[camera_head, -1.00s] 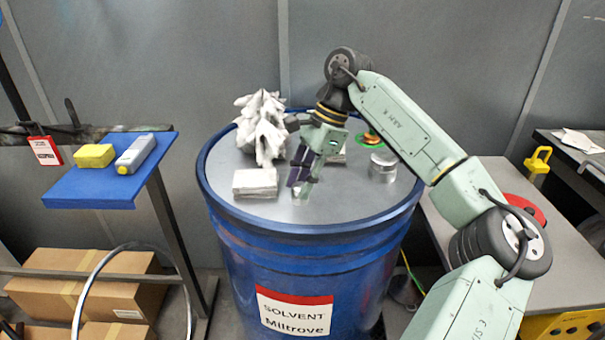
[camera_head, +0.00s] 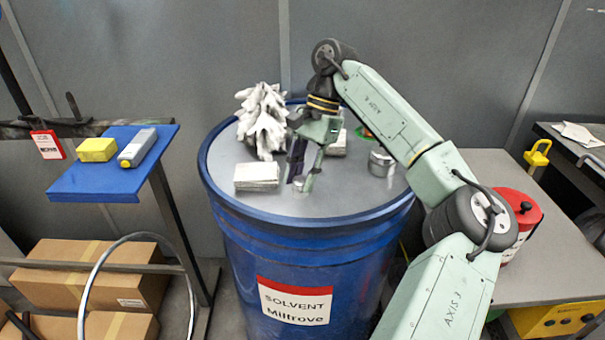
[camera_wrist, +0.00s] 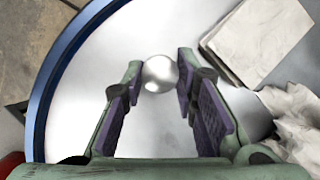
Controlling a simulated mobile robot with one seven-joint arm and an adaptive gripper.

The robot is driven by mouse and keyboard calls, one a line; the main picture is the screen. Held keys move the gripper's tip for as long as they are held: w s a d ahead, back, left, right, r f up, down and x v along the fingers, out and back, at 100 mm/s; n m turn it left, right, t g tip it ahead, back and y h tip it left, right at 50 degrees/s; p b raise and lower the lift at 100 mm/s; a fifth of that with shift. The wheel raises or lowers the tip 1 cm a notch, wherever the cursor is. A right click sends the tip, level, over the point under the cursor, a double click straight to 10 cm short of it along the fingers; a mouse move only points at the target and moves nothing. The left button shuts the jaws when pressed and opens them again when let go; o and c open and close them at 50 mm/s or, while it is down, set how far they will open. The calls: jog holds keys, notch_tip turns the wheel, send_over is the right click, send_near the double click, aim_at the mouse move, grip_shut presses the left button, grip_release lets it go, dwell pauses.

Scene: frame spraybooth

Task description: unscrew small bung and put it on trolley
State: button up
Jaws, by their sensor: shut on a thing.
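The small bung (camera_wrist: 160,73) is a round, shiny silver piece on the top of the blue solvent drum (camera_head: 308,235). My gripper (camera_wrist: 160,80) points down at the drum top, with its fingertips on either side of the bung and shut on it. In the head view the gripper (camera_head: 300,184) stands near the front middle of the drum top, and the bung shows only as a small bright spot between the fingers. The bung appears level with the drum top; I cannot tell how far it is unscrewed. I cannot tell which nearby surface is the trolley.
A folded cloth stack (camera_head: 257,177) and crumpled white rag (camera_head: 263,122) lie left of the gripper on the drum. A silver cylinder (camera_head: 381,163) stands right. A blue shelf (camera_head: 95,185) holds a yellow block and bottle. A grey table (camera_head: 525,275) carries a red can (camera_head: 522,212).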

jog(key=n+g+h, duration=0.1)
jog(key=n, duration=0.3)
jog(key=shift+a+n, duration=0.1)
jog(key=shift+n, duration=0.2)
jog(key=shift+h, duration=0.3)
jog(key=shift+r+n, duration=0.1)
jog(key=shift+n, duration=0.5)
jog(key=n+h, duration=0.1)
jog(key=n, duration=0.2)
jog(key=shift+a+h, duration=0.15)
jog(key=shift+h, duration=0.15)
jog(key=o, duration=0.8)
jog(key=shift+c, duration=0.2)
